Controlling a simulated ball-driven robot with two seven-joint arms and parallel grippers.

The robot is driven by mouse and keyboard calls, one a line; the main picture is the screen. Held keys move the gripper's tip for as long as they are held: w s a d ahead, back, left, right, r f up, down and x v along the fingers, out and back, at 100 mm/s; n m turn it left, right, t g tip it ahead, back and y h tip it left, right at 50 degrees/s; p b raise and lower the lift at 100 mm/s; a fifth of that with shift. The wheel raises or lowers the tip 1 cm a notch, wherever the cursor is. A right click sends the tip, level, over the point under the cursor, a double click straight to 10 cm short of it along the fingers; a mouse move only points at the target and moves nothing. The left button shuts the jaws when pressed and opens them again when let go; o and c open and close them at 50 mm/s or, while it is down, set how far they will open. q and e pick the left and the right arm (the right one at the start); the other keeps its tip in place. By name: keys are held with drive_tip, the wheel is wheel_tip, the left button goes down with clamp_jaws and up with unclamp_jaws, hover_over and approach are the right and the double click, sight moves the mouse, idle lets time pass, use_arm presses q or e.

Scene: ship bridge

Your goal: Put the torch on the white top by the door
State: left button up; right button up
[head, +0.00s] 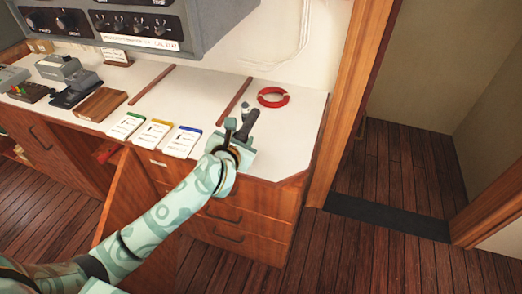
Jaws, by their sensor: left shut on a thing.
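My left gripper (240,130) is over the front part of the white top (305,125), at the end near the doorway. It is shut on the torch (247,113), a small dark grey object whose upper end shows between and beyond the fingers. The rest of the torch is hidden by the gripper. I cannot tell whether the torch touches the white top. My right gripper is not in view.
Several cards (182,142) and a brown book (101,104) lie to the left. A grey console (185,25) overhangs the back. The doorway (395,170) is at the right. An open cabinet door (130,195) stands below.

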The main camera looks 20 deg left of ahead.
use_arm(q)
drive_tip(key=b, duration=0.2)
hover_over(259, 163)
drive_tip(key=f, duration=0.5)
drive_tip(key=shift+a+f, duration=0.2)
drive_tip(key=shift+f, duration=0.1)
drive_tip(key=shift+w+d+f+b, duration=0.15)
drive_tip(key=shift+f+b, duration=0.25)
drive_tip(key=shift+f, duration=0.5)
drive_tip(key=shift+w+d+f+b, duration=0.1)
drive_tip(key=shift+f+b, duration=0.3)
drive_tip(key=shift+f, duration=0.5)
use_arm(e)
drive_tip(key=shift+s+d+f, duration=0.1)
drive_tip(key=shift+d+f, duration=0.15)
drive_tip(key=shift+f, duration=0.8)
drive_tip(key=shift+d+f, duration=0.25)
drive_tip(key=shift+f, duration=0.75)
use_arm(q)
drive_tip(key=shift+s, duration=0.1)
drive_tip(key=shift+f, duration=0.15)
drive_tip(key=o, duration=1.1)
drive_tip(key=shift+r, duration=0.2)
drive_tip(key=p+v, duration=0.3)
drive_tip(key=v, duration=0.9)
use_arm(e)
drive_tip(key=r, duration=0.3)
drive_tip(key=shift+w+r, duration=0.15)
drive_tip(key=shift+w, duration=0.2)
